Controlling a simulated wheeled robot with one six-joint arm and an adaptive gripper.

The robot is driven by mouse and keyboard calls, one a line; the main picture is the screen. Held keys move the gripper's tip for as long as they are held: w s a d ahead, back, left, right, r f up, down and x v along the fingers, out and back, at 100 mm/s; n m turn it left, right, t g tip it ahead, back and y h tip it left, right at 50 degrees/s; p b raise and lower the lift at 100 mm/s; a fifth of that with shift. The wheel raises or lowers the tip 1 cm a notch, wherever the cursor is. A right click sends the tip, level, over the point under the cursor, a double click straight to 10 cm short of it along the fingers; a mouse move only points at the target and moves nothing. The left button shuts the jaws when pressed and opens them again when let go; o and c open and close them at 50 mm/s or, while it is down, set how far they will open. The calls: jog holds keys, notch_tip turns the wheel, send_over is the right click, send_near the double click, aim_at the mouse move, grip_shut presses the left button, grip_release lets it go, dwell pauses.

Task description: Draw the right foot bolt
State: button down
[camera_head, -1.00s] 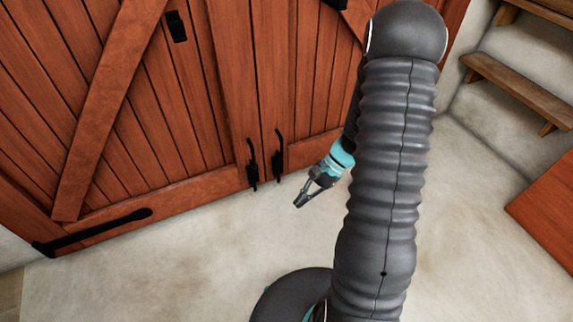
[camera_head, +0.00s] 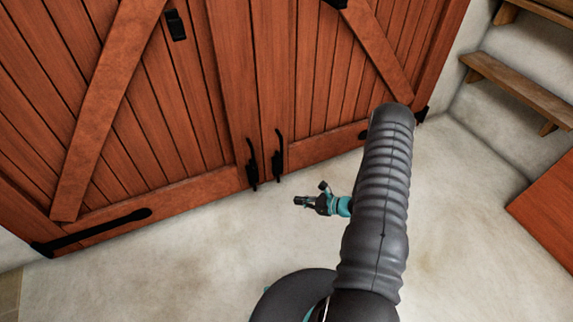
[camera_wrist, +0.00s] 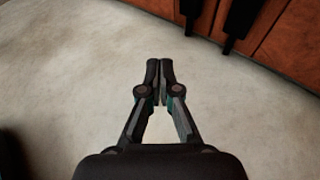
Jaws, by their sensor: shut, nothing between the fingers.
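The right foot bolt (camera_head: 279,153) is a black vertical bolt low on the right leaf of the red-brown wooden double door. A matching left foot bolt (camera_head: 252,164) sits beside it on the left leaf. My gripper (camera_head: 297,201) is low over the pale floor, in front of the door and a little right of and nearer than the right bolt. It is shut and empty, and apart from both bolts. In the wrist view the fingertips (camera_wrist: 160,68) meet over bare floor. The lower ends of two black bolts show at the wrist view's top right.
The double door (camera_head: 110,110) fills the back left, with black strap hinges low down. Wooden steps (camera_head: 520,85) stand at the right wall, and an orange-brown panel (camera_head: 548,212) is at the right edge. The floor (camera_head: 160,270) before the door is clear.

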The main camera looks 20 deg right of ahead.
jog(key=w+d+r+m+t+h, duration=0.2)
jog(key=w+d+m+t, duration=0.1)
jog(key=w+d, duration=0.2)
jog(key=shift+w+d+t+h, duration=0.4)
jog(key=shift+w, duration=0.3)
jog(key=w+a+r, duration=0.1)
jog(key=w+a, duration=0.5)
jog(key=w, duration=0.4)
jog(key=shift+p, duration=0.45)
jog(key=shift+r, duration=2.95)
